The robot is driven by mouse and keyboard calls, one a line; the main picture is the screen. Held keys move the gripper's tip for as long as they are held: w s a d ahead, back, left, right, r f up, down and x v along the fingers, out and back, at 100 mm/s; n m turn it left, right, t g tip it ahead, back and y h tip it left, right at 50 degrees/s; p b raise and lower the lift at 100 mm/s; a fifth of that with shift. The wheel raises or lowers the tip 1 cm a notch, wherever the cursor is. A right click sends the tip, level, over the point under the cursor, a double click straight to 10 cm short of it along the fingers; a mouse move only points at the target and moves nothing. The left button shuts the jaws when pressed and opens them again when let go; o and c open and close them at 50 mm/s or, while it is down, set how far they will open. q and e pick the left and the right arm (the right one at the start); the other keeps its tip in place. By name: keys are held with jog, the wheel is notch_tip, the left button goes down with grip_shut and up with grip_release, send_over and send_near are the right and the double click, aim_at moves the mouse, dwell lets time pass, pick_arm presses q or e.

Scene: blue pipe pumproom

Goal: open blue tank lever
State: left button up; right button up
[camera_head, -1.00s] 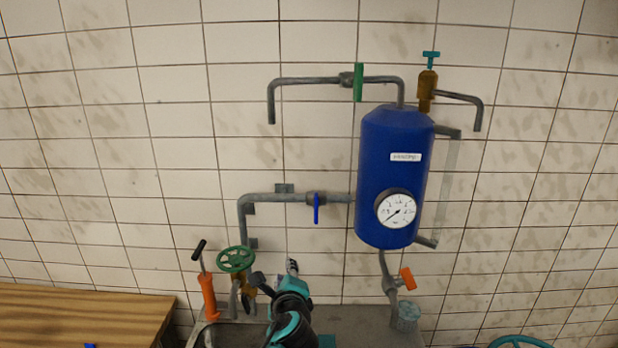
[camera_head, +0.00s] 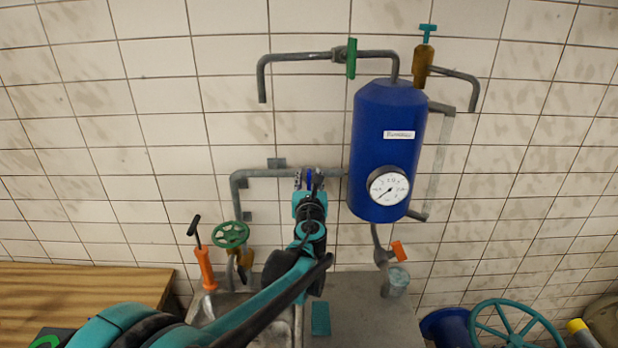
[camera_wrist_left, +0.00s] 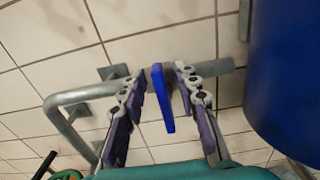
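The blue lever (camera_wrist_left: 162,98) sits on the grey pipe left of the blue tank (camera_head: 387,145). In the left wrist view it stands between the two fingers of my left gripper (camera_wrist_left: 160,105), with gaps on both sides. In the head view the lever (camera_head: 309,178) is mostly hidden behind the gripper and points along the upright direction. My left gripper (camera_head: 310,183) is open around the lever. My right gripper is in neither view.
A green-handled valve (camera_head: 351,58) is on the upper pipe, and an orange-handled valve (camera_head: 398,250) is below the tank. A gauge (camera_head: 389,188) is on the tank front. A sink (camera_head: 232,310), orange pump (camera_head: 207,270) and green handwheel (camera_head: 230,234) stand below left.

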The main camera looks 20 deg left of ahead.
pick_arm(q)
jog(key=shift+w, duration=0.1)
grip_shut()
dwell(0.3)
jog(key=a+f+n, duration=0.1)
jog(key=n, duration=0.5)
jog(key=n+b, duration=0.1)
jog(key=n, duration=0.5)
jog(key=a+f+n+b, duration=0.1)
jog(key=n, duration=0.4)
jog(key=shift+s+a+f+n, duration=0.3)
jog(key=shift+s+f+n, duration=0.05)
jog(key=shift+s+n, duration=0.05)
dwell(0.4)
